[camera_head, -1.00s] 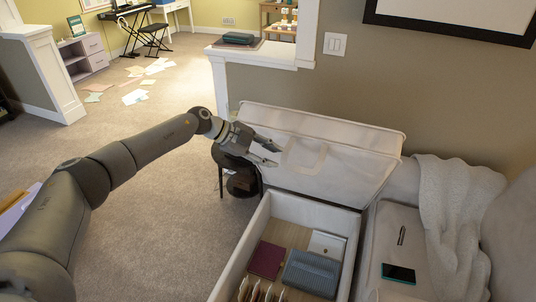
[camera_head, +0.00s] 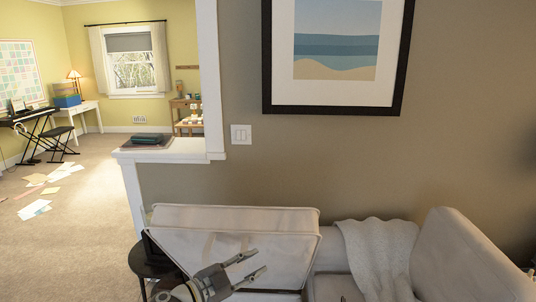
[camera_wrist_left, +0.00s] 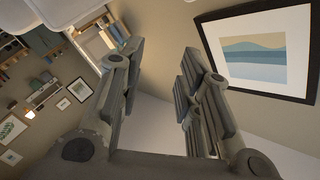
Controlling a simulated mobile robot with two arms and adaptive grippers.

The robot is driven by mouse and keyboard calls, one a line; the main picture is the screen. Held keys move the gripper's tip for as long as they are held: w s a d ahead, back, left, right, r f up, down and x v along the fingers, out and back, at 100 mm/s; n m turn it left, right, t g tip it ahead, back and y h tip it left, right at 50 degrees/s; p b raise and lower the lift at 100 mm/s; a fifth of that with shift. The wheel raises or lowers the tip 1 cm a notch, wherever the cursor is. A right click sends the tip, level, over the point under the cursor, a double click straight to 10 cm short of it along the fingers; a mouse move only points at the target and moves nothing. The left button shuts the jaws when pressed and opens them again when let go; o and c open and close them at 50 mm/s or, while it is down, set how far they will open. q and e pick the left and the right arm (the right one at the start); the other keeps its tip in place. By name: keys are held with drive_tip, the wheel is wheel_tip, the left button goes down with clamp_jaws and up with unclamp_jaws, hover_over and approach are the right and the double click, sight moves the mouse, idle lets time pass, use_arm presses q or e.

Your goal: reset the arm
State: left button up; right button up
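My left gripper (camera_head: 259,264) is at the bottom of the head view, in front of the raised pale fabric lid (camera_head: 200,238) of a storage ottoman. Its two fingers are spread apart with nothing between them. In the left wrist view the fingers of this gripper (camera_wrist_left: 163,58) are also apart and empty. Whether the gripper touches the lid cannot be told. The inside of the ottoman is out of view now. My right gripper is not in view.
A sofa with a white throw (camera_head: 375,255) stands to the right of the lid. A dark round side table (camera_head: 147,268) is left of it. A half-wall ledge (camera_head: 175,152) and a framed picture (camera_head: 335,50) are behind. Carpet at left has scattered papers (camera_head: 45,185).

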use_arm(q)
drive_tip(key=s+a+f+n+y, duration=0.5)
drive_tip(key=s+f+n+y, duration=0.1)
drive_tip(key=s+n, duration=0.15)
drive_tip(key=s+a+f+n+y, duration=0.5)
drive_tip(key=s+n+y, duration=0.2)
drive_tip(key=s, duration=0.2)
drive_tip(key=s+a+f+n+g, duration=0.1)
drive_tip(key=s+a+f+g, duration=0.15)
drive_tip(key=s, duration=0.45)
drive_tip(key=s+a+f+g, duration=0.1)
drive_tip(key=s+g, duration=0.2)
drive_tip(key=s, duration=0.5)
drive_tip(key=s+a+f+n+g, duration=0.1)
drive_tip(key=s+a+f+g, duration=0.1)
drive_tip(key=s, duration=0.5)
wheel_tip(320, 180, down, 28)
drive_tip(key=s+g+b, duration=0.2)
drive_tip(key=s+a+f+b, duration=0.1)
drive_tip(key=s+a+f, duration=0.2)
drive_tip(key=s+f, duration=1.3)
drive_tip(key=shift+s+f+m+g, duration=0.35)
drive_tip(key=shift+f+m+g, duration=0.1)
drive_tip(key=shift+f, duration=0.4)
